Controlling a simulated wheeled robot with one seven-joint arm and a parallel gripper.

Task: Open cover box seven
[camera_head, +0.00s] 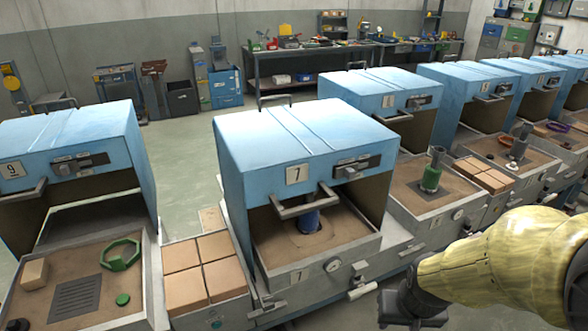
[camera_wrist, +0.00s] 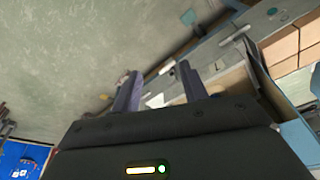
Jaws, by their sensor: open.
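Box seven stands in the middle of the head view, with a blue cover (camera_head: 300,130) marked 7 over a grey base (camera_head: 325,275). A grey bar handle (camera_head: 308,205) sticks out from the cover's lower front edge. Below that edge the front is open, and a dark blue cylinder (camera_head: 309,221) shows inside on the brown bed. My gripper (camera_head: 412,308) is low at the right front of box seven, apart from it; its fingers are hard to make out there. In the wrist view my gripper (camera_wrist: 160,80) is open, with nothing visible held between its fingers.
Box nine (camera_head: 65,150) stands to the left and another blue-covered box (camera_head: 375,95) to the right, with more beyond. Brown blocks (camera_head: 203,268) fill a tray between boxes nine and seven. Green-grey floor (camera_head: 190,165) is clear behind. A workbench (camera_head: 310,60) stands by the wall.

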